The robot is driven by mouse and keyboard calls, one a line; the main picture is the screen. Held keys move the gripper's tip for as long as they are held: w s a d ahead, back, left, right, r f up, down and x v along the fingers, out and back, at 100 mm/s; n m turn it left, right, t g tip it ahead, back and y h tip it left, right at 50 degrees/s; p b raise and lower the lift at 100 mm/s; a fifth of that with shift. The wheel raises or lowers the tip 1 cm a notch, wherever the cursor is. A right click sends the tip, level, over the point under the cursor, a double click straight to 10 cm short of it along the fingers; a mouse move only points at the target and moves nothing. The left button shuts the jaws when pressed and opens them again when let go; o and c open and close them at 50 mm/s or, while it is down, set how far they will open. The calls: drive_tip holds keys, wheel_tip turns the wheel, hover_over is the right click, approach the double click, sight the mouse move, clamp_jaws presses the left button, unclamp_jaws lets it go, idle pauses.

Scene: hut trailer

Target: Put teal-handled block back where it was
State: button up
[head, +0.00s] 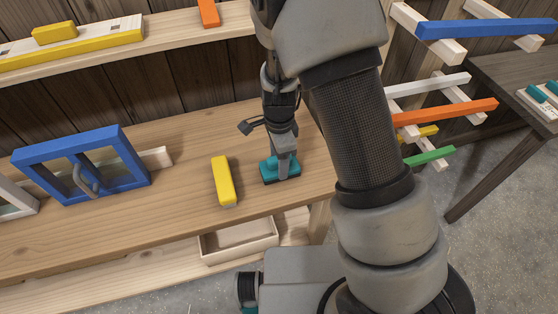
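The teal-handled block (268,170) rests on the wooden workbench near its right end, its dark underside showing below the teal top. My gripper (283,160) points down right over it, with a finger in front of the teal handle. The finger overlaps the handle in the picture. The far finger is hidden, so I cannot tell whether the gripper is closed on the handle.
A yellow block (223,181) lies on the workbench (190,209) just left of the teal one. A blue framed window (125,169) stands farther left. An open wooden tray (240,241) sits below the front edge. Racked coloured bars (445,112) are at the right.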

drive_tip(key=shift+f, duration=0.15)
drive_tip(key=shift+c, duration=0.3)
drive_tip(key=o, duration=1)
drive_tip(key=s+d+r+n+t+y, duration=0.1)
drive_tip(key=s+d+r+n, duration=0.1)
drive_tip(key=r, duration=0.7)
drive_tip(key=s+d+r+n+t, duration=0.1)
drive_tip(key=s+d+r+n, duration=0.1)
drive_tip(key=r, duration=0.6)
drive_tip(key=s+d+r+n+y, duration=0.1)
drive_tip(key=s+d+r+n, duration=0.15)
drive_tip(key=r, duration=0.65)
drive_tip(key=shift+s+d+r+n+t+h+p, duration=0.1)
drive_tip(key=shift+s+d+r+n+t+h, duration=0.4)
drive_tip(key=shift+s+d+r+n, duration=0.85)
drive_tip(key=shift+s+d+r+n+t+h+p, duration=0.15)
drive_tip(key=shift+s+d+r+n+t, duration=0.65)
drive_tip(key=shift+s+n, duration=0.9)
drive_tip(key=shift+s+d+r+n+t+h+p, duration=0.1)
drive_tip(key=shift+s+d+r+n+t+h, duration=0.35)
drive_tip(key=shift+s+d+r+n, duration=1.1)
drive_tip(key=shift+s+a+f+m, duration=0.25)
drive_tip(key=shift+s+a+m, duration=0.2)
drive_tip(key=shift+a, duration=0.15)
